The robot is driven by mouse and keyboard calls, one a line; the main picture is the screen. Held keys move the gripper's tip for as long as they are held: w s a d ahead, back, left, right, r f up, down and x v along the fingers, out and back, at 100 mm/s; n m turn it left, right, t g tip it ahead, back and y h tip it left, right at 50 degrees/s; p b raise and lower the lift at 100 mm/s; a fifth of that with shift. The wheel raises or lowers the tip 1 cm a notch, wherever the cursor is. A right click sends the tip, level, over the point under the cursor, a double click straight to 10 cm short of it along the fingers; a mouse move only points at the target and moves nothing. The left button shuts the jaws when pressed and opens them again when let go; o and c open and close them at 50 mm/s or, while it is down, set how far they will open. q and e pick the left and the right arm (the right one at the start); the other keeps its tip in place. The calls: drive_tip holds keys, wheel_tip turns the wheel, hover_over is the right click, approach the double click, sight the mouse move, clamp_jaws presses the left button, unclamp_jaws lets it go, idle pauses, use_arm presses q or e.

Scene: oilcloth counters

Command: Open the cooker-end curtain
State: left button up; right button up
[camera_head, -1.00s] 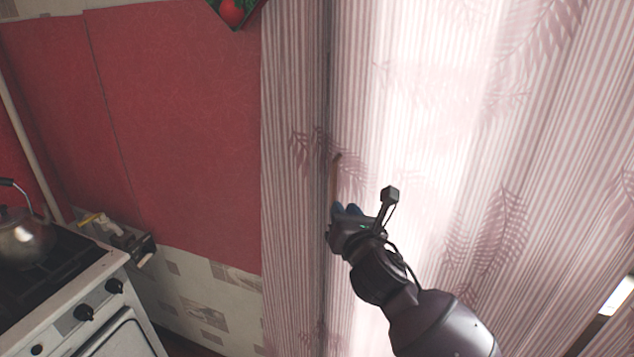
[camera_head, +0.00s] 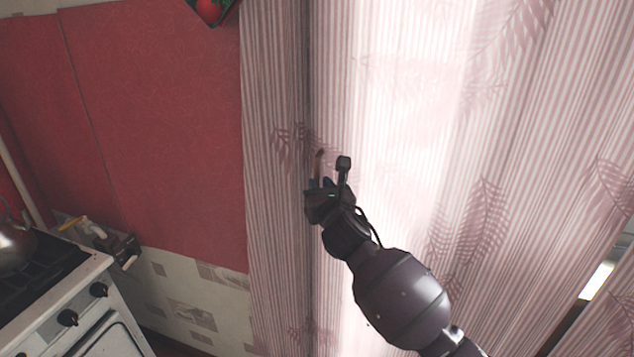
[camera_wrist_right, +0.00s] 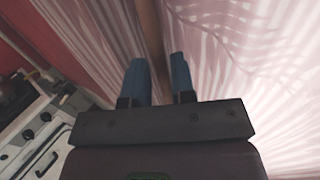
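The cooker-end curtain (camera_head: 275,200) is pink-and-white striped with a leaf print and hangs beside the red wall. It looks drawn across the bright window. In the right wrist view, the rod (camera_wrist_right: 150,40) runs between the two blue fingers (camera_wrist_right: 159,68), which stand apart; a small gap seems to show beside the rod. My left gripper is not in view.
A white cooker (camera_head: 75,312) with a metal kettle (camera_head: 14,248) stands at lower left. A small dark object (camera_head: 122,250) is on the wall beside it. Another curtain part (camera_head: 615,310) hangs at the right edge, with a bright gap beside it.

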drive_tip(key=shift+x, duration=1.35)
drive_tip(key=shift+c, duration=0.4)
clamp_jaws()
